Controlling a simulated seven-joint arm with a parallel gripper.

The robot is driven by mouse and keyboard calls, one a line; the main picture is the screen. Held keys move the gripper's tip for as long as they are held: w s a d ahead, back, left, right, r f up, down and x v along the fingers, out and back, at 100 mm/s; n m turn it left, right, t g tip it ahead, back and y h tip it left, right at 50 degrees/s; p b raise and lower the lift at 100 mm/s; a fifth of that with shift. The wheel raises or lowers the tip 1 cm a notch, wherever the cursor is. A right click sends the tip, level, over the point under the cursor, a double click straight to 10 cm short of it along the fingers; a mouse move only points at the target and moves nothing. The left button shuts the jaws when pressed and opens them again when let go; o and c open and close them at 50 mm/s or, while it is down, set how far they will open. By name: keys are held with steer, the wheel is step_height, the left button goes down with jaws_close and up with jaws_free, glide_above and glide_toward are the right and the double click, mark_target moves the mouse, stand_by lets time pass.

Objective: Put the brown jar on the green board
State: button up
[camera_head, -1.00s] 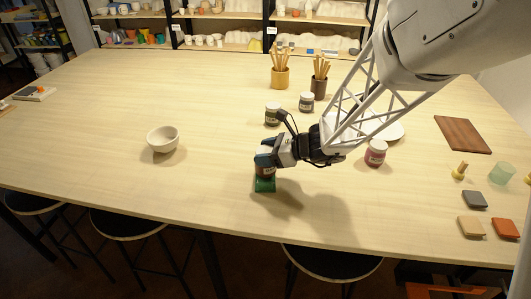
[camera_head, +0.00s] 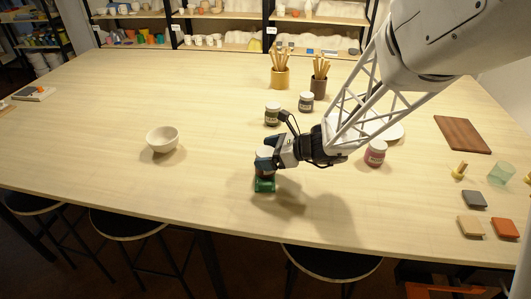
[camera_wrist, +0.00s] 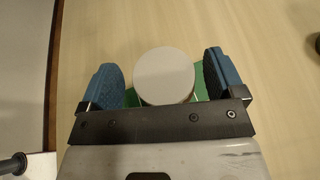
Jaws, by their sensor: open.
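The brown jar (camera_head: 265,174) is mostly hidden behind my gripper in the head view. In the wrist view its pale round lid (camera_wrist: 165,76) shows from above. The small green board (camera_head: 265,187) is beneath the jar, and its green also shows beside the lid in the wrist view (camera_wrist: 201,90). The jar looks upright on the board, though its base contact is not clear. My gripper (camera_wrist: 164,82) is open around the jar's top, with a narrow gap between the lid and each blue finger. It also shows in the head view (camera_head: 265,160).
A white bowl (camera_head: 162,139) stands to the left. Two dark jars (camera_head: 272,115) (camera_head: 306,102) and a red jar (camera_head: 375,153) stand behind and right. A brown board (camera_head: 461,134) and small tiles (camera_head: 474,199) lie at right. The table's front edge is near.

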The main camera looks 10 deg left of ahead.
steer(key=v, duration=1.1)
steer(key=shift+d, duration=0.15)
steer(key=shift+r, duration=0.1)
steer(key=shift+s, duration=0.1)
stand_by(0.6)
steer(key=s+d+r+n+h, duration=0.4)
steer(key=s+d+n+h, duration=0.2)
steer(key=s+d+n, duration=0.3)
steer(key=s+d+r+n+t+h, duration=0.1)
steer(key=s+d+r+n+h, duration=0.3)
steer(key=s, duration=1.2)
steer(key=d+n+h, duration=0.3)
steer(key=d+n, duration=0.2)
steer(key=d, duration=0.1)
steer(key=shift+r+n+h, duration=0.25)
steer(key=shift+n+h, duration=0.05)
steer(key=shift+n, duration=0.1)
